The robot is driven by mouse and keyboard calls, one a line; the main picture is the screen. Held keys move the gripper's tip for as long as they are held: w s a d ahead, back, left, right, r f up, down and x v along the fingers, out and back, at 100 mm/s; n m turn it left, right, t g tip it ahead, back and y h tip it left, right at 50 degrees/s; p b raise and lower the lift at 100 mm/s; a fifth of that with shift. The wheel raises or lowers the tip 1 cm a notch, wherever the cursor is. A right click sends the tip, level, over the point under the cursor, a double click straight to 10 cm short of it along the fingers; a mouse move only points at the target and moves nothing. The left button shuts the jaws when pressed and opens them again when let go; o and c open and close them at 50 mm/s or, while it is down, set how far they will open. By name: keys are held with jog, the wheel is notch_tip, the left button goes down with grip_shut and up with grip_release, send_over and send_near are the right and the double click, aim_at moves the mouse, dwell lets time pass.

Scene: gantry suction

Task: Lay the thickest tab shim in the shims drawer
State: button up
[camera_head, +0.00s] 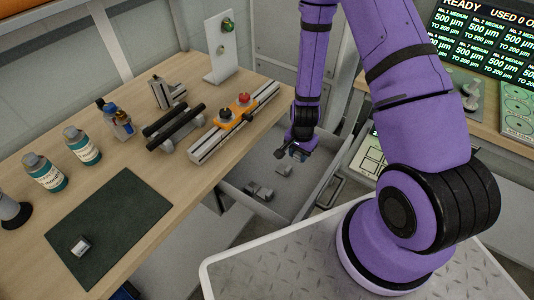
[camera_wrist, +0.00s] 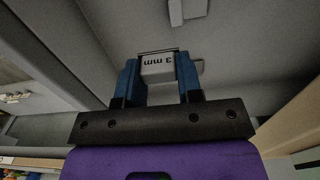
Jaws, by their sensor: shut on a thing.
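My gripper (camera_head: 292,153) is inside the space of the open drawer (camera_head: 240,172) under the bench. In the wrist view, my gripper (camera_wrist: 160,82) has its blue fingers shut on a grey tab shim (camera_wrist: 158,68) marked "3 mm". Whether this shim touches the drawer floor I cannot tell. In the head view, a loose grey piece (camera_head: 284,170) lies in the drawer just below my gripper, and several more grey pieces (camera_head: 262,192) lie nearer its front. Another grey tab piece (camera_wrist: 186,12) shows beyond the held shim. A small tab shim (camera_head: 80,246) lies on the dark mat (camera_head: 125,210).
The bench (camera_head: 55,235) holds two bottles (camera_head: 82,145), a black-roller fixture (camera_head: 174,128), and a rail with an orange slide (camera_head: 236,112) above the drawer. A green-dial panel (camera_head: 518,105) stands on a second bench at right. The drawer walls surround my gripper.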

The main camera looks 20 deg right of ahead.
jog(key=w+d, duration=0.2)
jog(key=w, duration=0.3)
jog(key=w+d+f, duration=0.1)
jog(key=w+d, duration=0.1)
jog(key=w, duration=0.2)
jog(key=w+d, duration=0.2)
jog(key=w, duration=0.3)
jog(key=shift+w+f, duration=0.35)
jog(key=shift+f, duration=1.65)
jog(key=shift+f, duration=0.65)
jog(key=o, duration=0.9)
jog(key=shift+r, duration=0.1)
